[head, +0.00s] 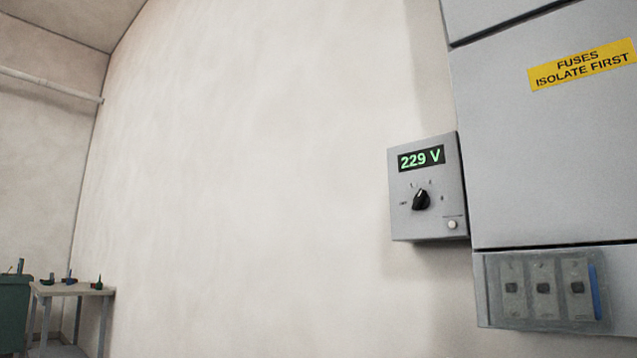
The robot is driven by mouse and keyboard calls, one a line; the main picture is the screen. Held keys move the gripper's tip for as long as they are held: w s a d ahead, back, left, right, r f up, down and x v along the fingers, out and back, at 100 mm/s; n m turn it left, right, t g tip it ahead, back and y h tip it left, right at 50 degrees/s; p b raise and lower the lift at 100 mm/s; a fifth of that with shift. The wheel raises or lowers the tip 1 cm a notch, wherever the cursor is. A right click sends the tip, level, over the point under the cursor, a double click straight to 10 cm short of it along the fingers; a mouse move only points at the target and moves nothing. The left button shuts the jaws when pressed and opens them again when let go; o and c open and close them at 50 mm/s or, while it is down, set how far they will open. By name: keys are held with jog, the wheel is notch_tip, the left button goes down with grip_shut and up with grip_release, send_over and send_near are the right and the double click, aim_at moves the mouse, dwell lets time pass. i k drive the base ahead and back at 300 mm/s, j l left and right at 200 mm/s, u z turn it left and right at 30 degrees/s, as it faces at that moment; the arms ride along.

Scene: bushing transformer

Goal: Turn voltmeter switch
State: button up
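The voltmeter box (430,222) is a grey unit on the pale wall, right of centre in the head view. Its display (421,158) reads "229 V" in green. Below the display is the black rotary switch (421,200), with small marks around it. The knob looks tilted slightly right of upright; the labels are too small to read. A small white round button (452,225) sits at the box's lower right. My gripper is not in view.
A large grey cabinet (520,160) stands right beside the voltmeter box, with a yellow label (582,64) reading "FUSES ISOLATE FIRST". Below it is a clear-covered panel (543,290) with several switch-like units. A table (75,289) with small tools stands far left. The wall between is bare.

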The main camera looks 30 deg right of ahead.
aim_at(421, 200)
jog(key=l+z, duration=0.15)
jog(key=z, duration=1.2)
jog(key=k+l, duration=0.05)
